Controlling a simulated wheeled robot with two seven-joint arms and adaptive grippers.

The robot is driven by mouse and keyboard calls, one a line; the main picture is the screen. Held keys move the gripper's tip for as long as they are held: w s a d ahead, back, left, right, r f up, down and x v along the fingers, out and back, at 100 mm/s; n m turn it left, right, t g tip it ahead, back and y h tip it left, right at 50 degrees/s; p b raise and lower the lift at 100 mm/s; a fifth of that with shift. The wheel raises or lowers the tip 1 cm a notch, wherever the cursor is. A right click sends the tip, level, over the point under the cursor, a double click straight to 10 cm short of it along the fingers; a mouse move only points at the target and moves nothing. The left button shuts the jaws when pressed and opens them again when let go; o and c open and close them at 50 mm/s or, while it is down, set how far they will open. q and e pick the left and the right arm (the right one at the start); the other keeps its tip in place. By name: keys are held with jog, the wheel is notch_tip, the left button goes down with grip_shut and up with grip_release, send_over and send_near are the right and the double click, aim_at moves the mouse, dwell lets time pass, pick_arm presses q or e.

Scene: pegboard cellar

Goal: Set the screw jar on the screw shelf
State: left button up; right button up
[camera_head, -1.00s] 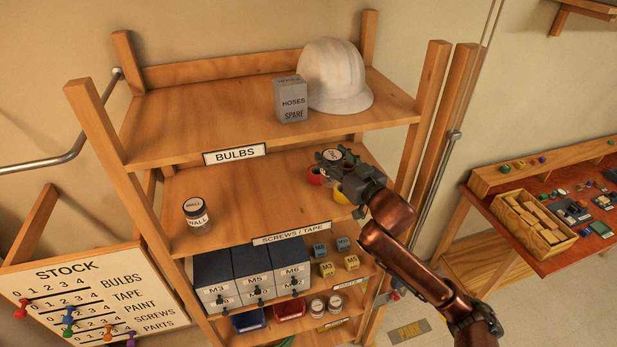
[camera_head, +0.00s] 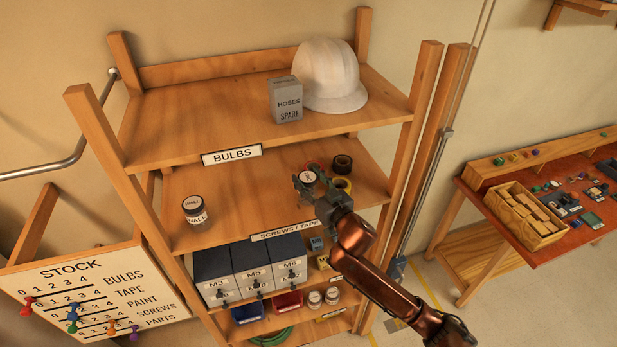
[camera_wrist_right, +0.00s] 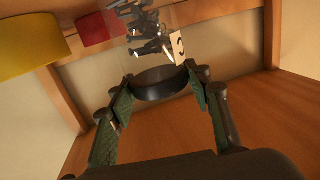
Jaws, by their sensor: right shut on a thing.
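The screw jar (camera_head: 307,177), with a pale disc on its top, is in my right gripper (camera_head: 307,184) at the middle shelf. In the right wrist view the clear jar (camera_wrist_right: 150,45) shows screws inside, a dark round end (camera_wrist_right: 160,83) and part of a label. The fingers (camera_wrist_right: 162,98) stand on either side of it. The screw shelf (camera_head: 250,195) carries a "SCREWS / TAPE" label (camera_head: 285,230) on its front edge. Whether the jar touches the board cannot be told. My left gripper is not in view.
A "WALL" jar (camera_head: 195,210) stands at the shelf's left. Bare board lies between. The "BULBS" shelf (camera_head: 190,115) is above, drawers (camera_head: 250,270) below.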

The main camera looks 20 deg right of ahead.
jog(key=o, duration=1.2)
jog(key=shift+f, duration=0.1)
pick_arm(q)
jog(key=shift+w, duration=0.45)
pick_arm(e)
jog(key=o, duration=0.4)
pick_arm(q)
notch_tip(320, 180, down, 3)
jog(key=b, duration=0.3)
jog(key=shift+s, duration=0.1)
pick_arm(e)
jog(key=v, duration=1.2)
